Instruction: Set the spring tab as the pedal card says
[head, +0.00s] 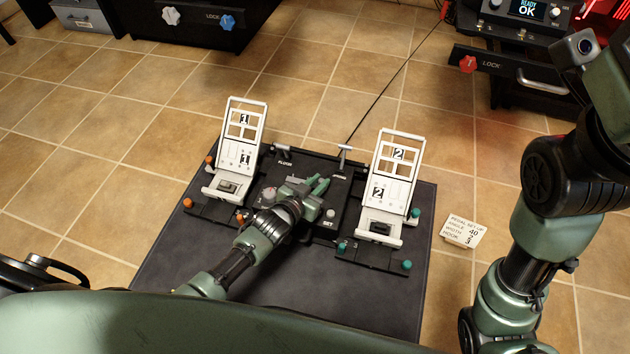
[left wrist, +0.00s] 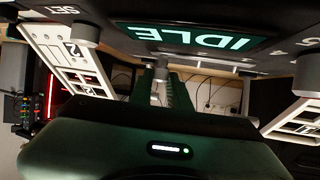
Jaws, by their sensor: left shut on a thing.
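The pedal unit has two white pedals, marked 1 (head: 240,140) and 2 (head: 393,170), and a dark centre box (head: 338,190) between them. My left gripper (head: 316,188) is low over the centre box. In the left wrist view its dark green fingers (left wrist: 165,85) are shut on a small ribbed, spring-like piece, which looks like the spring tab (left wrist: 169,95). Its tip and hook position are not clear. The box's screen (left wrist: 192,37) reads IDLE, upside down. The pedal card (head: 464,231) seems to read angle 40, width 2, hook 3. My right gripper is out of view.
The unit stands on a dark mat (head: 270,318) on a tiled floor. Teal knobs (head: 407,265) and orange knobs (head: 187,203) stick out at its sides. A cable runs back from it. Floor around the card is clear.

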